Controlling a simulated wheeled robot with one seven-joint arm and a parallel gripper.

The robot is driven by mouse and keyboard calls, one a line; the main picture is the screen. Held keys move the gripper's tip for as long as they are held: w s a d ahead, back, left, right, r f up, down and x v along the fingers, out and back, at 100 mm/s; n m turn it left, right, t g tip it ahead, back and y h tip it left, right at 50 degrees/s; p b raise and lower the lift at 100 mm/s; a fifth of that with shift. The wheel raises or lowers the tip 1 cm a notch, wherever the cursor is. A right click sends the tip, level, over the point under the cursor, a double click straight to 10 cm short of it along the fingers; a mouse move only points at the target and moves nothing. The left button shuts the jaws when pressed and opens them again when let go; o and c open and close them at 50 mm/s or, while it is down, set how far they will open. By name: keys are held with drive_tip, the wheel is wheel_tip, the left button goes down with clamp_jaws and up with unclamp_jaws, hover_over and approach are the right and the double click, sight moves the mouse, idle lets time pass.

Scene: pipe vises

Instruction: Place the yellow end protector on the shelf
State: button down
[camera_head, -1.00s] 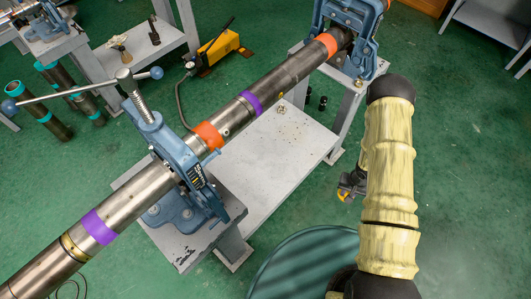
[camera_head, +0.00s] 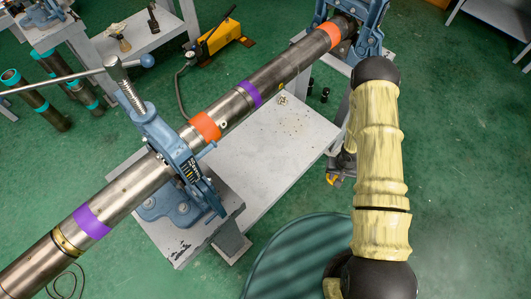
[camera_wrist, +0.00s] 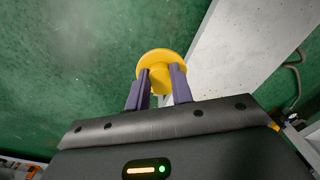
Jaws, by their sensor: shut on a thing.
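The yellow end protector (camera_wrist: 160,62) is a round flanged cap, held between the two purple fingers of my gripper (camera_wrist: 158,86) in the wrist view. My gripper is shut on it, above the green floor and beside the edge of a pale grey shelf (camera_wrist: 232,50). In the head view my gripper (camera_head: 333,180) is small and mostly hidden behind my arm, with a bit of yellow at its tip. It is to the right of the grey shelf (camera_head: 262,150), which lies low between the two vise stands under the long pipe.
The long steel pipe (camera_head: 190,148) with orange and purple bands runs diagonally above the shelf, clamped in a near blue vise (camera_head: 170,150) and a far blue vise (camera_head: 368,25). Small dark items stand by the shelf's far end. A round dark-green object (camera_head: 300,255) is in front.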

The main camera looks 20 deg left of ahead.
drive_tip(key=w+a+f+n+b, duration=0.2)
drive_tip(key=a+f+n+b, duration=0.4)
drive_tip(key=a+f+b, duration=1.1)
drive_tip(key=n+b, duration=0.6)
drive_tip(key=b, duration=1.3)
hover_over(255, 198)
wheel_tip(255, 198, down, 10)
drive_tip(key=shift+r, duration=0.2)
drive_tip(key=shift+w+a, duration=0.1)
wheel_tip(255, 198, down, 6)
drive_tip(key=b, duration=0.1)
drive_tip(key=shift+f, duration=0.15)
drive_tip(key=shift+f+b, duration=0.7)
drive_tip(key=shift+f, duration=1.15)
drive_tip(key=shift+f, duration=0.2)
